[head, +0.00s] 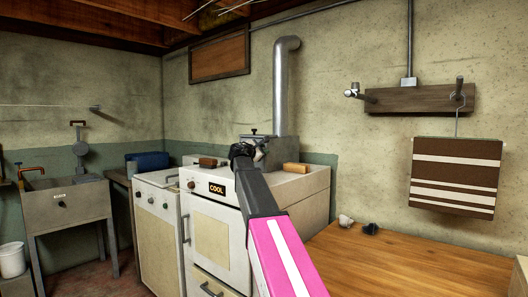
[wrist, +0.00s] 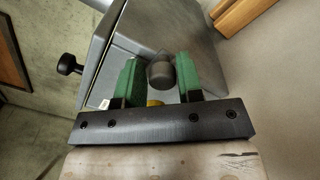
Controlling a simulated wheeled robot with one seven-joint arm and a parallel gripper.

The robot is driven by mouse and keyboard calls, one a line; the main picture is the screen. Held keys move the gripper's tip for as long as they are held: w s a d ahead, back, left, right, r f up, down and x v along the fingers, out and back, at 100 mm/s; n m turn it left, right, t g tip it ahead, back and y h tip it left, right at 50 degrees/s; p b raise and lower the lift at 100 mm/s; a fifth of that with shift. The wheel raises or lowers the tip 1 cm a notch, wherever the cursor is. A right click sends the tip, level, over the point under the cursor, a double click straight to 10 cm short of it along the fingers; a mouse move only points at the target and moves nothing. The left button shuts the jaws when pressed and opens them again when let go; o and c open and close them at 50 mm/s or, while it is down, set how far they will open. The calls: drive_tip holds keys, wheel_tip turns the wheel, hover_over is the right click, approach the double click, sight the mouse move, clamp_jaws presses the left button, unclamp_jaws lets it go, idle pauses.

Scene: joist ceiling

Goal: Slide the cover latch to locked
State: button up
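A grey metal housing with a flat cover (wrist: 148,40) fills the upper middle of the wrist view. In the head view this grey housing (head: 277,152) stands on top of the white appliance, partly hidden by my arm. A dark round knob (wrist: 161,74), which looks like the latch handle, stands out from the cover. My gripper (wrist: 159,66) has its two green fingers on either side of this knob, apart from each other. A small gap shows at the left; contact at the right finger is unclear. In the head view my gripper (head: 243,150) is mostly hidden by my wrist.
A black knob (wrist: 68,64) sticks out left of the housing. A wooden block (head: 296,168) lies on the white appliance (head: 313,190), whose display reads COOL. A metal flue pipe (head: 281,90) rises behind. A wooden bench (head: 400,265) stands at the right.

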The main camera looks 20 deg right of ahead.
drive_tip(key=shift+o, duration=0.8)
drive_tip(key=shift+w, duration=0.1)
drive_tip(key=v, duration=1.1)
